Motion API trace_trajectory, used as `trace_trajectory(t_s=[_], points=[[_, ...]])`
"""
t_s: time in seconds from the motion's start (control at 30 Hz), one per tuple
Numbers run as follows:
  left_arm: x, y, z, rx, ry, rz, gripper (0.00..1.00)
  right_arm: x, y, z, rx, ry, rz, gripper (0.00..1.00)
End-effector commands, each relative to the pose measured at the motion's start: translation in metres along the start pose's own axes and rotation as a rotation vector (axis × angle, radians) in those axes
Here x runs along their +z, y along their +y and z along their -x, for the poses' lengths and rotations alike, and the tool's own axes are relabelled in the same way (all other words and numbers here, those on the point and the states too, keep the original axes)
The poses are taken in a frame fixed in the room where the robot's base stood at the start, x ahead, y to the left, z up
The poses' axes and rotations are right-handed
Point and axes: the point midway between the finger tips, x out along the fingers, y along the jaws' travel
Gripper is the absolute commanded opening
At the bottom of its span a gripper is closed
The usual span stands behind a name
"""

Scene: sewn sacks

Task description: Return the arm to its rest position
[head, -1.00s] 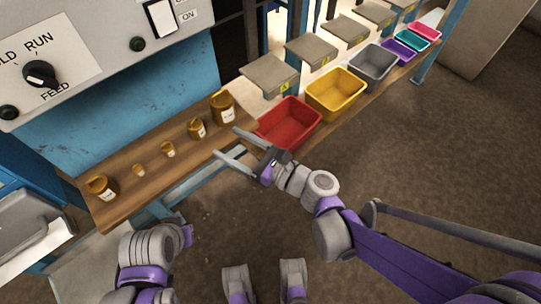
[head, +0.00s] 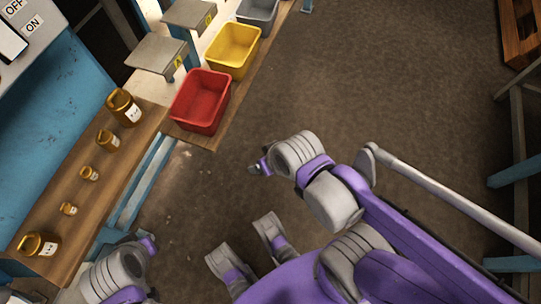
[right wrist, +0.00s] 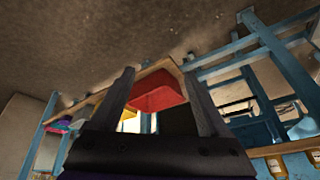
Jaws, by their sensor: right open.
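My right arm reaches in from the right in the head view, its wrist over bare floor. My right gripper (head: 259,167) is small there and mostly foreshortened, to the right of the wooden bench and below the red bin. In the right wrist view its two fingers (right wrist: 159,74) stand wide apart with nothing between them touching, so it is open and empty. The red bin shows beyond the fingers. My left arm is at the bottom left in the head view; only the purple end near my left gripper (head: 148,244) shows, and its fingers cannot be made out.
The wooden bench (head: 112,175) holds several amber labelled jars (head: 123,107) in a row. A red bin (head: 200,101), a yellow bin (head: 233,49) and a grey bin (head: 258,11) stand along a shelf. The brown floor (head: 400,90) to the right is clear.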

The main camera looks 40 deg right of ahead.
Motion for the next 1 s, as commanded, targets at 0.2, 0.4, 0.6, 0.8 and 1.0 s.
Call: trace_trajectory(t_s=[0.2,0.4,0.6,0.8,1.0], points=[[0.0,0.0,0.0,0.0,0.0,0.0,0.0,0.004,0.015,0.004,0.065,-0.006,0.093,0.79],[0.0,0.0,0.001,0.0,0.0,0.0,0.0,0.003,0.015,0.004,0.063,-0.005,0.09,0.79],[-0.01,0.0,0.024,0.0,0.009,0.0,0.0,-0.007,0.012,0.028,0.061,0.004,0.089,0.79],[-0.037,0.0,0.077,0.0,0.028,0.0,0.0,-0.034,0.007,0.08,0.06,0.022,0.089,0.79],[-0.074,0.0,0.13,0.0,0.053,0.0,0.0,-0.07,0.0,0.133,0.059,0.048,0.089,0.79]])
